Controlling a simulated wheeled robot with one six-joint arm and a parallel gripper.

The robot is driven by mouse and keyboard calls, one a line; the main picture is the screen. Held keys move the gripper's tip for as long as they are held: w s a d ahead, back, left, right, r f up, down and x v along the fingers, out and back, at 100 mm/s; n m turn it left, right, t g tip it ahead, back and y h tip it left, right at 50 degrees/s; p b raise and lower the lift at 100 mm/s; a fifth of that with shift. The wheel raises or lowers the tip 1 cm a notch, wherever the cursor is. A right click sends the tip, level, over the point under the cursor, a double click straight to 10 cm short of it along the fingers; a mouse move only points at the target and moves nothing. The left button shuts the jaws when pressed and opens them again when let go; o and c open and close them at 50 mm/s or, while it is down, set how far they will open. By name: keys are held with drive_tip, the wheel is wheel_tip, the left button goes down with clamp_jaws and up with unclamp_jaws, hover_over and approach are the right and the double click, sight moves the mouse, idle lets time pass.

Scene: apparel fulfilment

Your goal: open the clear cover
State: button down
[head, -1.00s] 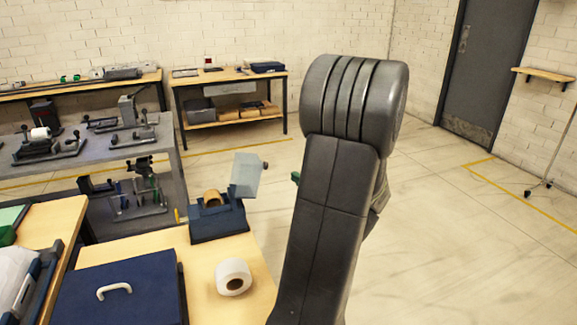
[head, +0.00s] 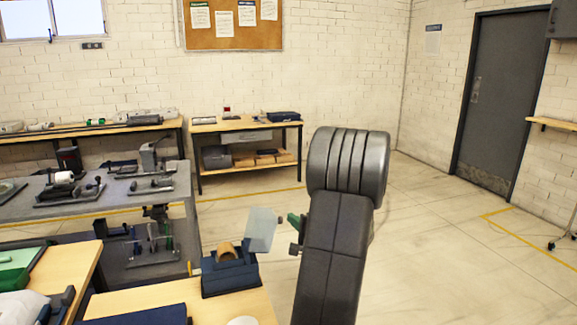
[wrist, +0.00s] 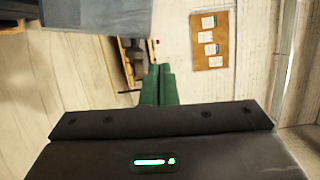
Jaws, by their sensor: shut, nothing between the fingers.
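The clear cover (head: 262,229) is a pale translucent panel standing raised and slightly tilted at the right side of a dark blue dispenser (head: 229,274). A tan roll (head: 227,249) shows uncovered in the dispenser. My gripper (head: 294,219) has green fingers and is just right of the cover's upper edge, apparently apart from it. In the wrist view the green fingers (wrist: 158,84) are together with nothing between them. A grey-blue shape at the top left of the wrist view is cut off; I cannot tell what it is. My arm hides part of the gripper.
The wooden table (head: 150,297) also bears a white roll (head: 242,321) and a dark blue case (head: 140,315), both cut off by the lower edge. A grey bench (head: 120,205) with tools stands behind at left. Open floor (head: 440,260) lies to the right.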

drive_tip(key=shift+s+a+p, duration=0.1)
drive_tip(key=shift+a+p, duration=0.3)
drive_tip(key=shift+a, duration=0.5)
